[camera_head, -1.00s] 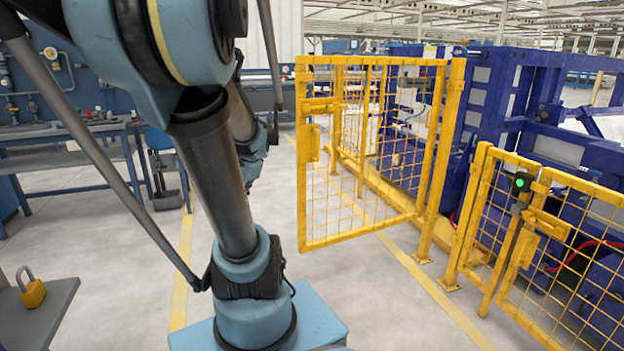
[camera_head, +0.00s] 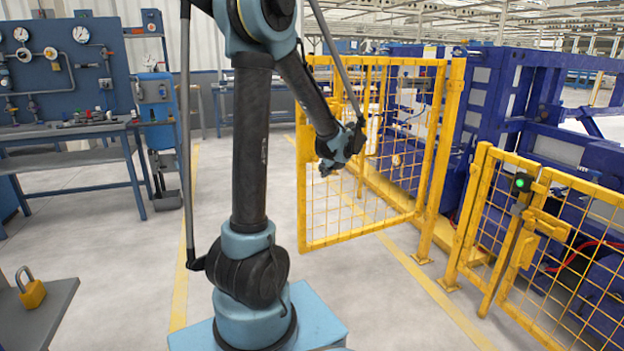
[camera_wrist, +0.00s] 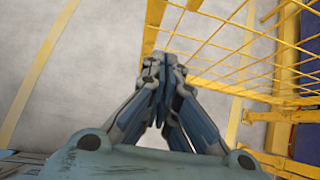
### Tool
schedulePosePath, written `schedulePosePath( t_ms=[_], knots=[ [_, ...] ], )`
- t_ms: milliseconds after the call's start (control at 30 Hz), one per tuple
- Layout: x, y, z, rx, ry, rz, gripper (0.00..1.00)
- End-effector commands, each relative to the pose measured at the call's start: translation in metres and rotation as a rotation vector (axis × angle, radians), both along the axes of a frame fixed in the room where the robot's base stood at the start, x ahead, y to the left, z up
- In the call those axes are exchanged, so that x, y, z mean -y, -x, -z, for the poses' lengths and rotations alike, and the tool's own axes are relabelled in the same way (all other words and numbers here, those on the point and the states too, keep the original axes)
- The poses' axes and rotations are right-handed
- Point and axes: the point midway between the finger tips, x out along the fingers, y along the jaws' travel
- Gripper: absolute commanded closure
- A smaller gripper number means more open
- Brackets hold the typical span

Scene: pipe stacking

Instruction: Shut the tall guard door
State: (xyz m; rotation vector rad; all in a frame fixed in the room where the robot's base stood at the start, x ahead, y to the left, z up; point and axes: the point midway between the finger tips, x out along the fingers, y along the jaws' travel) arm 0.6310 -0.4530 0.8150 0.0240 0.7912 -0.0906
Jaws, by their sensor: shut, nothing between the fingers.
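The tall guard door (camera_head: 360,232) is a yellow frame with wire mesh, hinged at its right on a yellow post (camera_head: 437,170). It stands open, swung out over the grey floor. My gripper (camera_head: 328,170) is in front of the door's free left side in the head view, at about latch height. In the wrist view my gripper (camera_wrist: 160,62) is shut and empty, its fingertips beside the door's frame bar (camera_wrist: 152,30). I cannot tell whether they touch it. My forearm and wrist hide part of the door's upper left and its latch.
A lower yellow gate (camera_head: 570,240) with a green-lit box (camera_head: 521,183) stands at the right. Blue machinery (camera_head: 500,110) is behind the fence. A blue workbench (camera_head: 70,140) is at the left, a padlock (camera_head: 32,289) on a grey table in front. Floor left of the door is clear.

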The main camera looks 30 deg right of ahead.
Motion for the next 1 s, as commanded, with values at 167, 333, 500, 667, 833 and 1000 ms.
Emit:
schedulePosePath(
  t_ms=[167,333,500,667,833,1000],
  knots=[
    [0.007,-0.004,0.006,0.008,-0.013,0.023,1.0],
    [0.007,-0.018,0.02,0.006,-0.014,0.018,1.0],
    [0.009,-0.035,0.036,0.007,-0.012,0.018,1.0],
    [0.011,-0.05,0.052,0.005,-0.012,0.017,1.0],
    [0.013,-0.066,0.068,0.006,-0.011,0.018,1.0],
    [0.014,-0.088,0.072,0.006,-0.012,0.017,1.0]
  ],
)
